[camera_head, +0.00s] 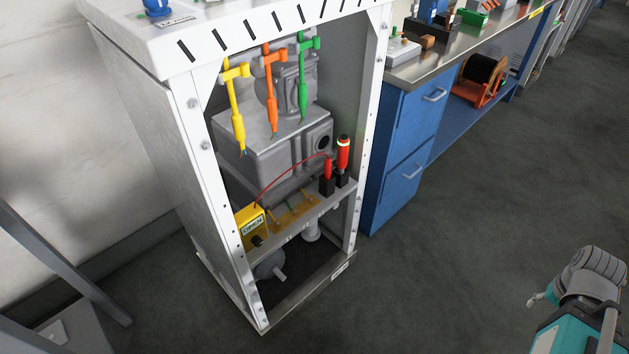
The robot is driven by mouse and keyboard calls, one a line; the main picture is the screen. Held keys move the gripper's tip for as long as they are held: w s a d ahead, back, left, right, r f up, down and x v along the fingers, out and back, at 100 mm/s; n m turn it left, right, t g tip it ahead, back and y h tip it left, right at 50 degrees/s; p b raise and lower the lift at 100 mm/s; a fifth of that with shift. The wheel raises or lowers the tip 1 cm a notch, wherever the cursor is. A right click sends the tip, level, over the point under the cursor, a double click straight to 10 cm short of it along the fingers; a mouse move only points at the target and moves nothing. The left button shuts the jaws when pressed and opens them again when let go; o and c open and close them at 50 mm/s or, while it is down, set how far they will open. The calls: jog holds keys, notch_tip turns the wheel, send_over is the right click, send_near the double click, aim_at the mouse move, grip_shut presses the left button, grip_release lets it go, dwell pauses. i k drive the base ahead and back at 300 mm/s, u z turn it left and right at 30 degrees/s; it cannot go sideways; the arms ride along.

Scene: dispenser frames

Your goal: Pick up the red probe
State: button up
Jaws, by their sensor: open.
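A red probe (327,168) stands upright in a black holder on the shelf inside the white cabinet. A thin red wire (285,174) runs from its top to a yellow box (251,226) marked OPEN at the shelf's left. Just right of it, a taller red tool (343,152) with a pale bright band stands in a second black holder. Part of my arm shows at the bottom right, well apart from the cabinet. I cannot make out my gripper's fingers; nothing of mine is near the probe.
The white cabinet frame (228,253) has an open front with posts on both sides. Yellow (236,110), orange (271,95) and green (303,85) tools hang above the shelf. A blue drawer unit (405,140) stands close on the right. The dark floor (450,265) in front is clear.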

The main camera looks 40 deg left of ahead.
aim_at(328, 162)
jog(key=k, duration=1.65)
jog(key=u, duration=1.1)
jog(key=i, duration=1)
jog(key=z, duration=0.05)
